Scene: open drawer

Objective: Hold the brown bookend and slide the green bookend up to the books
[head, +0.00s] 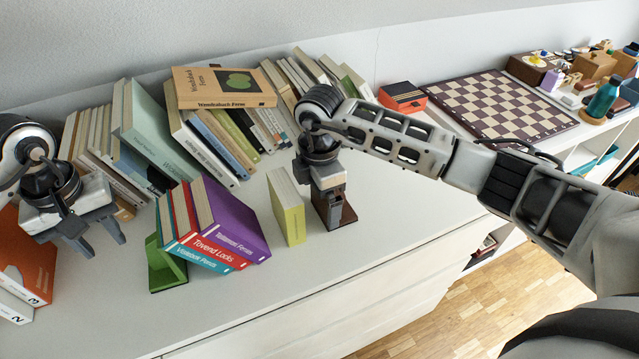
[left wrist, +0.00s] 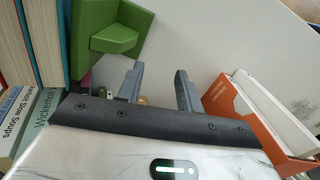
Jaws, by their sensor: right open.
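The green bookend (head: 166,270) stands at the left end of a short row of leaning books (head: 215,225) in red, teal and purple; it also shows at the top left of the left wrist view (left wrist: 108,30). My left gripper (head: 98,245) is open and empty, above the dresser top to the left of the green bookend and apart from it. The brown bookend (head: 348,213) stands right of a thin yellow-green book (head: 289,212). My right gripper (head: 331,212) is open at the brown bookend, its fingers pointing down and partly hiding it. A gap separates the purple book from the yellow-green book.
More books (head: 160,140) lean along the wall behind, with a tan book (head: 224,87) lying on top. An orange holder with white books (head: 22,262) stands at the left, also near my left gripper in the wrist view (left wrist: 262,115). The front right dresser top is clear.

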